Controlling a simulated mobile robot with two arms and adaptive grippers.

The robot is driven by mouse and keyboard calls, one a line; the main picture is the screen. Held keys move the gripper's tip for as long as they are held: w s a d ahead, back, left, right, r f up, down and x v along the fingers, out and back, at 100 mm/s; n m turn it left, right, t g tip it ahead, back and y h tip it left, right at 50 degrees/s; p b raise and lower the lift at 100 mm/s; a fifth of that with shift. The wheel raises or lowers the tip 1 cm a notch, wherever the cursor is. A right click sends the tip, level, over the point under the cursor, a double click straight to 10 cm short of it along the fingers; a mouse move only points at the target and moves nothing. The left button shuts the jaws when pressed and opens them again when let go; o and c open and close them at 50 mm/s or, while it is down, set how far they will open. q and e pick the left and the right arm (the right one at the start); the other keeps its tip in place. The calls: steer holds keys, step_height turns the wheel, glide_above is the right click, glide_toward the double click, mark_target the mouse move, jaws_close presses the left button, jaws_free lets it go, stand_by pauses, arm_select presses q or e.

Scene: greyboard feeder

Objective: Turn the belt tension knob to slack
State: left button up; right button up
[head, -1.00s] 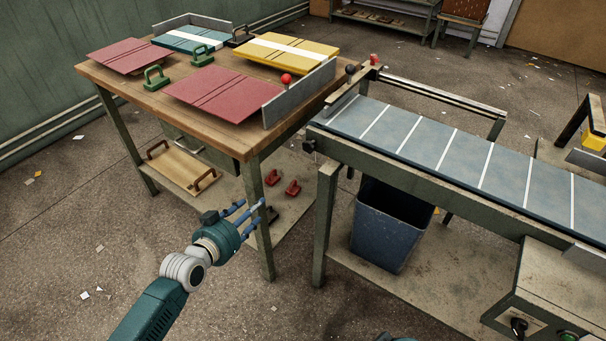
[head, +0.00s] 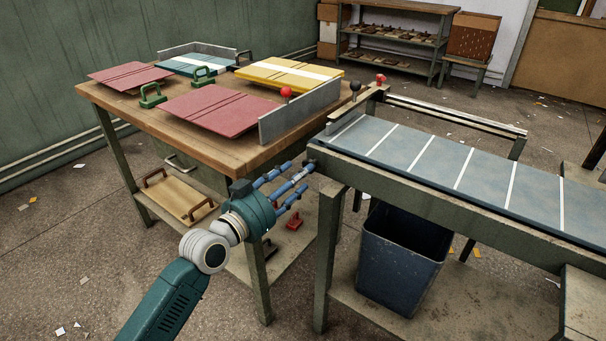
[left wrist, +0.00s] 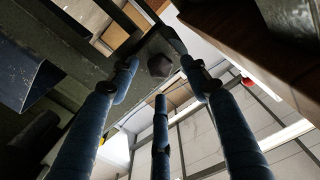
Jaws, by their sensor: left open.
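The belt tension knob (left wrist: 159,65) shows in the left wrist view as a small dark knob on a plate at the end of the belt frame. In the head view the knob (head: 311,153) sits at the near left corner of the conveyor (head: 420,192), just beyond my fingertips. My left gripper (head: 299,180) is open and empty, its blue fingers pointing at the knob. In the left wrist view the fingers (left wrist: 159,76) are spread around the line to the knob, with a gap seeming to remain. The knob's setting cannot be read. My right gripper is out of view.
The wooden table (head: 248,160) with red, teal and yellow boards stands close to the left of the conveyor. A blue bin (head: 402,262) stands under the belt. The conveyor's leg (head: 326,260) is just right of my left gripper.

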arm_select(q)
steer(key=shift+x, duration=1.55)
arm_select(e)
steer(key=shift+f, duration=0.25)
arm_select(q)
steer(key=shift+c, duration=0.2)
steer(key=c, duration=1.1)
steer(key=shift+n, duration=0.3)
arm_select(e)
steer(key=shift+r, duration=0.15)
